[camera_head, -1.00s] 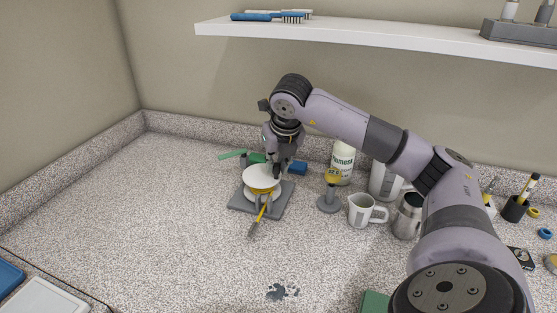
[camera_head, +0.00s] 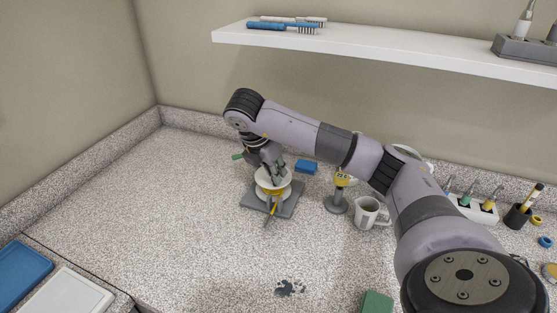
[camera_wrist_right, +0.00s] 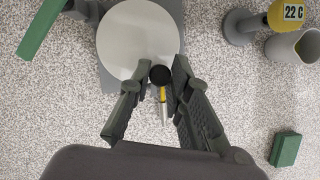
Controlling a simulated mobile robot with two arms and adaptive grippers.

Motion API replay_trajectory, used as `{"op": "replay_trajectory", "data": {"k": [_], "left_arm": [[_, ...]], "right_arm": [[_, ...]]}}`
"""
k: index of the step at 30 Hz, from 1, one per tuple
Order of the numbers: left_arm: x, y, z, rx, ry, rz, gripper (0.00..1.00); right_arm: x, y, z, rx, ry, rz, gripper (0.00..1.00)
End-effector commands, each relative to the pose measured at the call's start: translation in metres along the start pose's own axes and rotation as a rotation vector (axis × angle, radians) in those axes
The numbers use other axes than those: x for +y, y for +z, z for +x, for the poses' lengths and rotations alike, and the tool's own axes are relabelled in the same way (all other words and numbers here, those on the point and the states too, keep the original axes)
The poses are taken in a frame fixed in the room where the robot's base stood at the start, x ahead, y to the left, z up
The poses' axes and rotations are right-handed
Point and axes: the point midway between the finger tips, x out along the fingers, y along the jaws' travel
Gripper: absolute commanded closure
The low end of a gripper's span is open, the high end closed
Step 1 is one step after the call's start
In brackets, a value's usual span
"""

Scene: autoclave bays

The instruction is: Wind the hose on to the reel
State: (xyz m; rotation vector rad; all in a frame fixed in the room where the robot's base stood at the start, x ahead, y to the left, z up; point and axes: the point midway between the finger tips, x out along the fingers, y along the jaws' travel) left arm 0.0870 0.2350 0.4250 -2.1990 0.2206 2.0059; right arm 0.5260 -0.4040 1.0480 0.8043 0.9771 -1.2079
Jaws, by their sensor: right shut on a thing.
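The reel is a white disc (camera_head: 268,189) with yellow hose (camera_head: 271,194) wound below it, on a grey base plate (camera_head: 288,206). The hose's loose end (camera_head: 268,219) hangs toward the front; in the right wrist view it shows as a short yellow and pale piece (camera_wrist_right: 163,104). My right gripper (camera_head: 279,178) is over the disc. In the right wrist view its fingers (camera_wrist_right: 160,76) are shut on a black round knob (camera_wrist_right: 160,74) at the disc's near edge. The fingers and arm hide part of the reel. My left gripper is in neither view.
A yellow-topped display stand (camera_head: 337,203) and a mug (camera_head: 367,213) stand right of the reel. A blue block (camera_head: 305,166) lies behind it, and a green bar (camera_wrist_right: 40,29) is close by. A shelf (camera_head: 400,53) hangs above. The counter left and front is mostly clear.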

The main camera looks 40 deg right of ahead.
Motion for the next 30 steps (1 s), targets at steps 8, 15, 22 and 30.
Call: {"op": "replay_trajectory", "data": {"k": [8,15,22,30], "left_arm": [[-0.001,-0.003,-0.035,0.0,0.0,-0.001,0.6],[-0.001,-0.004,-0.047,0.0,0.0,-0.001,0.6],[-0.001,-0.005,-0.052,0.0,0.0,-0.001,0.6],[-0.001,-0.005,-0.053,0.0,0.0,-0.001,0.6]], "right_arm": [[0.01,-0.004,-0.008,0.002,-0.085,0.214,1.0],[0.016,-0.006,-0.007,0.002,-0.135,0.34,1.0],[0.019,-0.007,-0.006,0.002,-0.159,0.401,1.0],[0.019,-0.007,-0.005,0.002,-0.165,0.416,1.0]]}}
